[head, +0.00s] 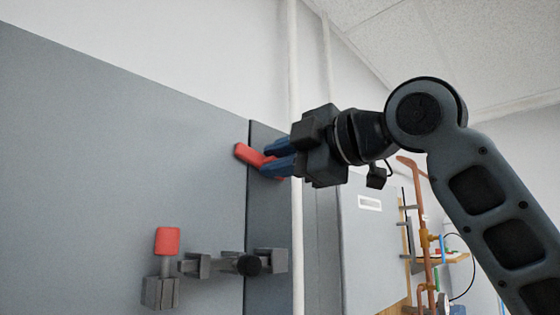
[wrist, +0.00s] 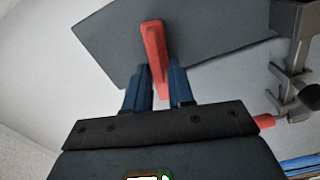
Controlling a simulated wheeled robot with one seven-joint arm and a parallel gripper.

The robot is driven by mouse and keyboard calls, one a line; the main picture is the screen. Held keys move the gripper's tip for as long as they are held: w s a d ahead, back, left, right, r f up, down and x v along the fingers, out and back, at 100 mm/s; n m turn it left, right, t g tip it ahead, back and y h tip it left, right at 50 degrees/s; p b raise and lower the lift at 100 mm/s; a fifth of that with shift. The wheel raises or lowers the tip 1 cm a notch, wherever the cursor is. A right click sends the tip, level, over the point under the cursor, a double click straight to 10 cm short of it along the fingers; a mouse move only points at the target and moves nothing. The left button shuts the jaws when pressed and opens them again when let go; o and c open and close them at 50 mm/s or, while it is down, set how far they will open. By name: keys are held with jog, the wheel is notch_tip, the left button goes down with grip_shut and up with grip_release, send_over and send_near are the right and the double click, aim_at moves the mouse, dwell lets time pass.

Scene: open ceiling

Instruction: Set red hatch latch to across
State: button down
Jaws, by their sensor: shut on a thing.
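The red latch (head: 245,154) is a bar on the upper part of the grey hatch panel, near its right edge. In the head view it slants, its left end higher than its right. My gripper (head: 273,158) reaches it from the right, and its blue fingers are shut on the latch's right part, hiding some of it. In the wrist view the latch (wrist: 153,48) stands nearly upright and runs down between the two fingertips (wrist: 160,88).
Below the latch is a grey sliding bolt (head: 225,264) with a dark round knob. A red-topped handle (head: 167,242) stands left of it. A white pipe (head: 295,120) runs vertically behind my gripper. Copper pipes (head: 427,240) are at the right. The grey panel (head: 100,160) left of the latch is clear.

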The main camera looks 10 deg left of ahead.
jog(key=shift+s+f+n, duration=0.1)
jog(key=shift+f+n, duration=0.2)
jog(key=shift+n, duration=0.9)
jog(key=shift+a, duration=0.1)
jog(key=c, duration=1.2)
grip_release()
jog(key=shift+b, duration=0.3)
jog(key=b+v, duration=0.1)
jog(key=v, duration=0.7)
jog(key=shift+f, duration=0.15)
